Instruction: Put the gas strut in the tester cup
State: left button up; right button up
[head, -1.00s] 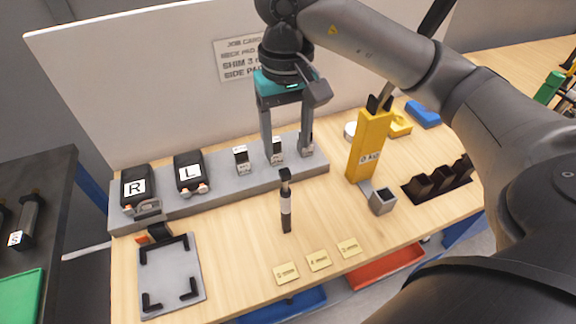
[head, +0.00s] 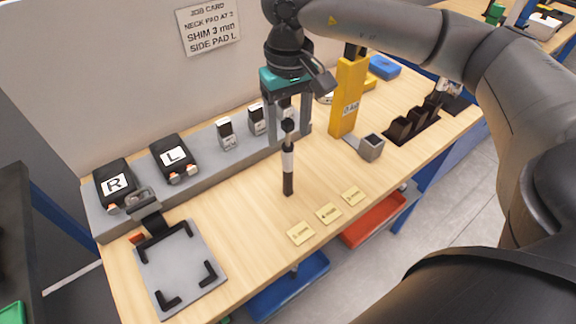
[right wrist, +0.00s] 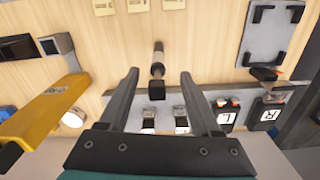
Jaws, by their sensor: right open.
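The gas strut (head: 288,160), a dark slim cylinder with a white band, stands upright on the wooden bench in the head view. It also shows in the right wrist view (right wrist: 157,70), its dark top towards the camera. My right gripper (head: 289,136) is open and empty, pointing down, with its fingers around or just behind the strut's upper part. In the right wrist view the strut appears between the two fingertips, with gaps on both sides. The tester cup (head: 371,147) is a small grey square cup at the foot of the yellow tester (head: 348,97). My left gripper is out of view.
A grey rack (head: 200,176) along the back holds the R (head: 115,183) and L (head: 174,157) pads and small white-fronted blocks. A grey plate (head: 178,268) lies front left. Yellow cards (head: 328,214) lie along the front edge. A dark slotted holder (head: 412,128) stands right of the cup.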

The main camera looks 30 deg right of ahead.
aim_at(288, 145)
jog(key=shift+w+d+f, duration=0.1)
jog(key=shift+w+f, duration=0.1)
jog(key=shift+f, duration=1.5)
jog(key=shift+w+d+f, duration=0.1)
jog(key=shift+w+f, duration=0.05)
jog(key=shift+f, duration=1.5)
grip_shut()
jog(key=shift+r, duration=0.1)
